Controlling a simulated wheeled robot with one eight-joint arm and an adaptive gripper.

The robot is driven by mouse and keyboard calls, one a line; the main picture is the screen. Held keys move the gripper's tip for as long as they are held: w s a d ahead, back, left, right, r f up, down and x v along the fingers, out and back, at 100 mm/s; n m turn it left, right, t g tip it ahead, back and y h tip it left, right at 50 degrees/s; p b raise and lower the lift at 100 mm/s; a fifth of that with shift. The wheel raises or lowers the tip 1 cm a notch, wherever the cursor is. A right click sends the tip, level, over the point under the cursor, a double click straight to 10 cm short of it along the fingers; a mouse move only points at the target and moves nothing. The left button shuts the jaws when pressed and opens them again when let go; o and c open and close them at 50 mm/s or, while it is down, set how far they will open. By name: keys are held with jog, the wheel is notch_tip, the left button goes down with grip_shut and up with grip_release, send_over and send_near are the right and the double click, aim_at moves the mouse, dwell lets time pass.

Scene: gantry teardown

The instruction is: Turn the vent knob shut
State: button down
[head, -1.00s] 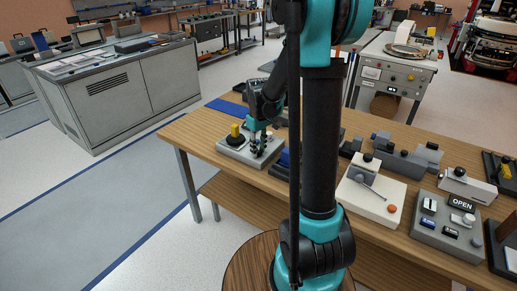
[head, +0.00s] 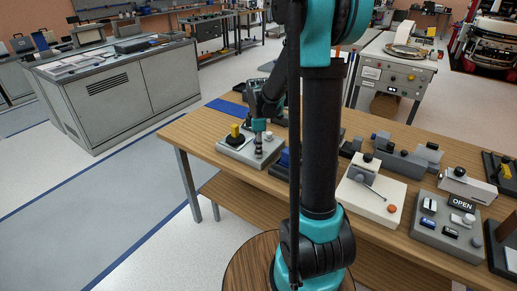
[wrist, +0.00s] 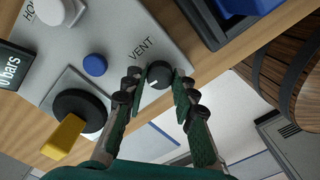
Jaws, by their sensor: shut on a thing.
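The vent knob (wrist: 160,75) is black and round with a short white mark near its lower left rim, beside the word VENT on the grey panel (wrist: 125,22) in the wrist view. My gripper (wrist: 157,84) is shut on it, one green finger with dark pads on each side. In the head view my gripper (head: 258,152) points down over the right part of the panel (head: 230,151); the knob there is hidden by the fingers.
On the panel are a yellow handle (wrist: 66,138) on a black disc, a blue button (wrist: 95,65), a white knob (wrist: 57,10) and a display reading "0 bars" (wrist: 14,75), partly cut off. More fixtures stand along the wooden table (head: 200,133).

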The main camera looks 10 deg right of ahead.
jog(key=shift+n, duration=0.8)
jog(key=c, duration=1.2)
grip_release()
jog(key=shift+r, duration=0.15)
notch_tip(320, 180, up, 12)
jog(key=s+d+f+m+t, duration=0.1)
jog(key=s+f+m+t, duration=0.1)
jog(key=s+f+m, duration=0.4)
jog(key=s+d+f+m+t, duration=0.2)
jog(key=s+f+m, duration=0.5)
jog(key=s+m, duration=0.4)
jog(key=s, duration=0.3)
jog(key=shift+s+f+m, duration=0.2)
jog(key=shift+f+m, duration=0.05)
jog(key=shift+m, duration=0.15)
